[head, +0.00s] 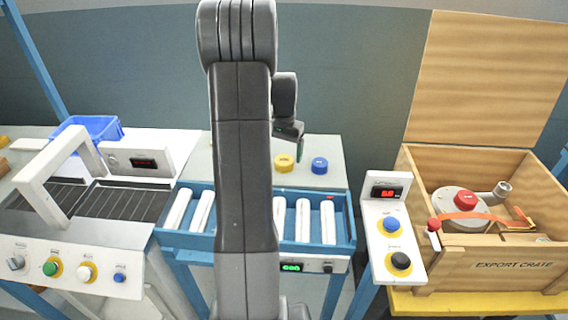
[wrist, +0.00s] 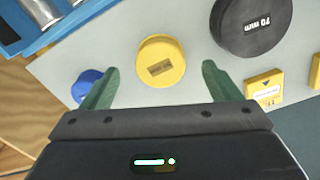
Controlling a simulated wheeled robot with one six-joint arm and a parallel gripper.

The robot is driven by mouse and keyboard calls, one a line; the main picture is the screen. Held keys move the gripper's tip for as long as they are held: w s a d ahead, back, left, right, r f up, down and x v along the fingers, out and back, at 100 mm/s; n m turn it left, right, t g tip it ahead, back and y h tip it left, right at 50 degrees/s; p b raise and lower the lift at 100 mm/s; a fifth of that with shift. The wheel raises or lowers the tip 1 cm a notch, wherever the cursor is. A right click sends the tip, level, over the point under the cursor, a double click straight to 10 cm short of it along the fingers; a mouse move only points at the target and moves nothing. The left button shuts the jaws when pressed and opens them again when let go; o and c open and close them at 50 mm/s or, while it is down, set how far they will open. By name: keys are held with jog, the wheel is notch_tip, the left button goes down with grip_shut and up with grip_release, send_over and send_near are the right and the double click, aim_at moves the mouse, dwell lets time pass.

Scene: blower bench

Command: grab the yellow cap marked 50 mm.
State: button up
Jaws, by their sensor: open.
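A round yellow cap (wrist: 160,60) lies on the grey bench top in the wrist view, with a dark label too blurred to read. The yellow cap also shows in the head view (head: 284,163), just right of my arm. My gripper (wrist: 159,70) is open, with one green finger to each side of the yellow cap and a gap on both sides. It holds nothing. A blue cap (wrist: 84,84) is partly hidden behind the left finger. The blue cap stands right of the yellow one in the head view (head: 320,165). A black cap (wrist: 252,22) reads 70 mm.
Small yellow blocks (wrist: 264,88) lie right of the right finger. A blue-framed roller conveyor (head: 340,222) runs in front of the grey bench (head: 334,181). A blue bin (head: 105,127) stands left, an open export crate (head: 490,267) right.

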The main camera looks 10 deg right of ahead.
aim_at(284, 159)
jog(key=f, duration=0.3)
jog(key=shift+w+d, duration=0.2)
jog(key=shift+w, duration=0.1)
jog(key=shift+s+f, duration=0.1)
jog(key=shift+f, duration=0.35)
jog(key=c, duration=1)
